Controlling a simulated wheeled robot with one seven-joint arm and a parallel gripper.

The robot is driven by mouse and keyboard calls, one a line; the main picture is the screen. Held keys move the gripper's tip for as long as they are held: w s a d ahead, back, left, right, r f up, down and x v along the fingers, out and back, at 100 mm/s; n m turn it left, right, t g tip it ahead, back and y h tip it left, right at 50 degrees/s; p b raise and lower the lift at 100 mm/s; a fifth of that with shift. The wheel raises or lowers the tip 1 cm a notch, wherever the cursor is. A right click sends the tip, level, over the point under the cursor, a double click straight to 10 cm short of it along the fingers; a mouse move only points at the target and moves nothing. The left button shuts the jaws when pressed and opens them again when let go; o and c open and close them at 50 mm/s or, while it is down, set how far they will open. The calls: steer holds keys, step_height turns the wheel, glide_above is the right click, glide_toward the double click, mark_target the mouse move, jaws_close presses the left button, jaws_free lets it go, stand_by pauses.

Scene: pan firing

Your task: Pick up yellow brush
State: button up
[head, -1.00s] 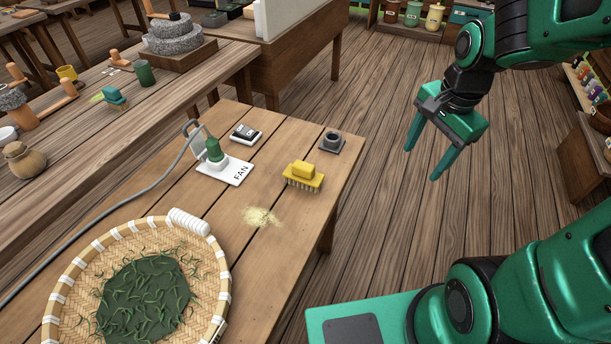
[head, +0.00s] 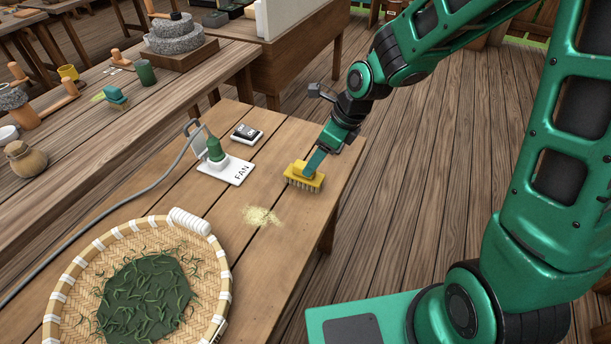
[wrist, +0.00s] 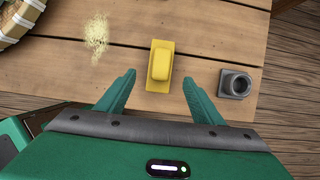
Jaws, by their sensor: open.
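The yellow brush (head: 300,177) stands bristles down on the wooden table near its right edge. In the wrist view the brush (wrist: 160,66) shows from above, a yellow block handle on a wider yellow base. My gripper (head: 316,160) is over the brush in the head view and hides part of its handle. In the wrist view my gripper (wrist: 160,80) is open, with one finger on each side and the brush just ahead, between the lines of the fingers. I see no finger touching it.
A small dark square holder (wrist: 235,83) stands right of the brush. A pale powder patch (head: 261,216) lies left of it. A card marked FAN with a green-handled switch (head: 216,158), a black-and-white block (head: 246,134) and a woven tray of leaves (head: 222,262) share the table.

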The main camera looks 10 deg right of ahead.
steer(key=shift+x, duration=1.25)
steer(key=x, duration=0.4)
steer(key=shift+w+a+r, duration=0.15)
steer(key=shift+w+a, duration=0.05)
steer(key=shift+a, duration=0.2)
steer(key=shift+w+a+f, duration=0.15)
steer(key=shift+f, duration=0.4)
steer(key=c, duration=1.2)
steer(key=shift+r, duration=0.2)
